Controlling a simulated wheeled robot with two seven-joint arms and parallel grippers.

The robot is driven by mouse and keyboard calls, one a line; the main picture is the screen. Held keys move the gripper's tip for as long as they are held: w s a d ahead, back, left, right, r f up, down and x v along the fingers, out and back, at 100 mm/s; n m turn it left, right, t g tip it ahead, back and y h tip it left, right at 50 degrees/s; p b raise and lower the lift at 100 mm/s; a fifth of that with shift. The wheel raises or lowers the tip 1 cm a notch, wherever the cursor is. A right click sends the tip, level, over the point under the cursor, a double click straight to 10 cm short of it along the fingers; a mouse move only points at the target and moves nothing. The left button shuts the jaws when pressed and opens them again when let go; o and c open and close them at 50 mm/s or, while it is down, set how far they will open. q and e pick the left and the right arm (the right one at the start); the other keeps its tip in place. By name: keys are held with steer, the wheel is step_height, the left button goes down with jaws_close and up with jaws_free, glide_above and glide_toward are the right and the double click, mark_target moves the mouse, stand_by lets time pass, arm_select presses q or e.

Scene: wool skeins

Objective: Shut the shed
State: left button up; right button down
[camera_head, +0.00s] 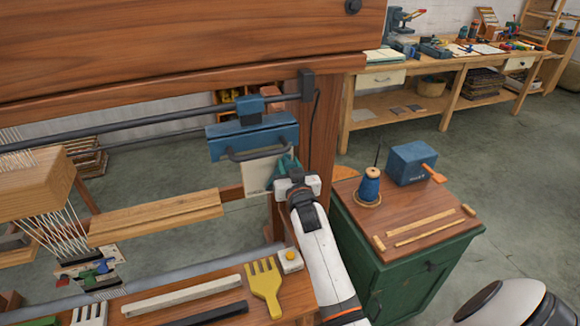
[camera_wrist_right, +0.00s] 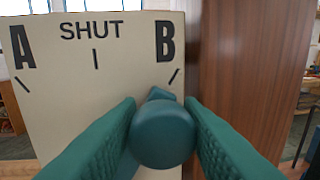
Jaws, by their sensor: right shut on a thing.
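A pale dial plate (camera_wrist_right: 60,110) reads A on the left, SHUT in the middle and B on the right, each with a tick mark. In the head view, the plate (camera_head: 257,174) hangs below a blue box on the loom's right post. My right gripper (camera_head: 290,182) is at its right edge, with its teal fingers shut on the round teal knob (camera_wrist_right: 163,133). The knob's pointer tip is mostly hidden, and seems closer to the B tick than to SHUT. White warp threads (camera_head: 55,232) spread below a wooden block at left. My left gripper is out of view.
The wooden loom post (camera_wrist_right: 238,75) stands just right of the plate. A yellow comb (camera_head: 265,287) and bars lie on the loom's front board. A green cabinet (camera_head: 405,288) with a blue spool (camera_head: 369,186) stands at right. Open floor lies beyond.

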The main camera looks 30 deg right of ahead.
steer(key=shift+w+a+r+n, duration=0.1)
steer(key=shift+a+r+n, duration=0.05)
steer(key=shift+a+n, duration=0.35)
steer(key=shift+w+a+r+n, duration=0.15)
steer(key=shift+a+n, duration=0.2)
steer(key=shift+n, duration=0.25)
steer(key=shift+w+a+r+n+b, duration=0.1)
steer(key=shift+w+a+n+b, duration=0.1)
steer(key=shift+a+n, duration=0.6)
steer(key=shift+w+a+r+n+b, duration=0.1)
steer(key=shift+a+n+b, duration=0.1)
steer(key=shift+a+n, duration=0.6)
steer(key=shift+d, duration=0.2)
steer(key=c, duration=1)
jaws_free()
steer(key=shift+d, duration=0.1)
steer(key=shift+c, duration=0.2)
steer(key=b+v, duration=0.2)
steer(key=v, duration=1)
steer(key=shift+f, duration=0.3)
